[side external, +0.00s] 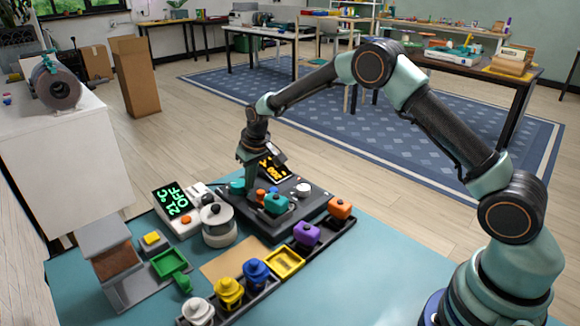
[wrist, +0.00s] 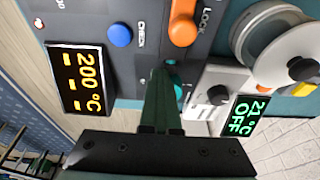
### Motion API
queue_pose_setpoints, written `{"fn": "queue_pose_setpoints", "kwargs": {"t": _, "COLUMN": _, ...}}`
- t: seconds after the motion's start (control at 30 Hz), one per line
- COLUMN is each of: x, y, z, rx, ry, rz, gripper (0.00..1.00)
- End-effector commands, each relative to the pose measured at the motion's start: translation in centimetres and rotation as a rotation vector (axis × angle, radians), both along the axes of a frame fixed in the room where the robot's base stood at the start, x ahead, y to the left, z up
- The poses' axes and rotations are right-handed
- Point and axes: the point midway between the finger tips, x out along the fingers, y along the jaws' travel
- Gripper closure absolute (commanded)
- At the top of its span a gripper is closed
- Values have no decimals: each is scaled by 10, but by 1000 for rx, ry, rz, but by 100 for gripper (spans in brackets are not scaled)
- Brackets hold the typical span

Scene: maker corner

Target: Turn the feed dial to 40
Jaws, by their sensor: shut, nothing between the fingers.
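The dark control panel (side external: 248,218) stands at the back of the teal mat, with an orange display (side external: 272,170). In the wrist view the display (wrist: 82,82) reads 200 °C with dashes beside it. My gripper (side external: 246,185) points down over the panel; in the wrist view its fingers (wrist: 163,82) are shut and empty. A small teal part (wrist: 173,68), perhaps a dial, shows beside the fingertips and is partly hidden by them. I cannot tell if they touch. No feed label or pointer setting is readable.
Close by are an orange LOCK control (wrist: 183,25) and a blue CHECK button (wrist: 120,35). A white unit with a green display (side external: 171,200) reads 21 °C OFF. A round pot (side external: 218,222) stands beside it. A tray of colored pieces (side external: 285,262) lies in front.

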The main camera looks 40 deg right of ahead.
Motion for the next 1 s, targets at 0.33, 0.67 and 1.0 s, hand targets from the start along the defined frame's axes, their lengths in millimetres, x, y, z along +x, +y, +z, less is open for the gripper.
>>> {"fn": "queue_pose_setpoints", "kwargs": {"t": 0.33, "x": -2, "y": 8, "z": 0, "rx": 4, "ry": 0, "rz": 2, "gripper": 100}}
{"fn": "queue_pose_setpoints", "kwargs": {"t": 0.67, "x": -2, "y": 17, "z": 0, "rx": 7, "ry": 0, "rz": 3, "gripper": 100}}
{"fn": "queue_pose_setpoints", "kwargs": {"t": 1.0, "x": 0, "y": 25, "z": 0, "rx": 10, "ry": 1, "rz": 4, "gripper": 100}}
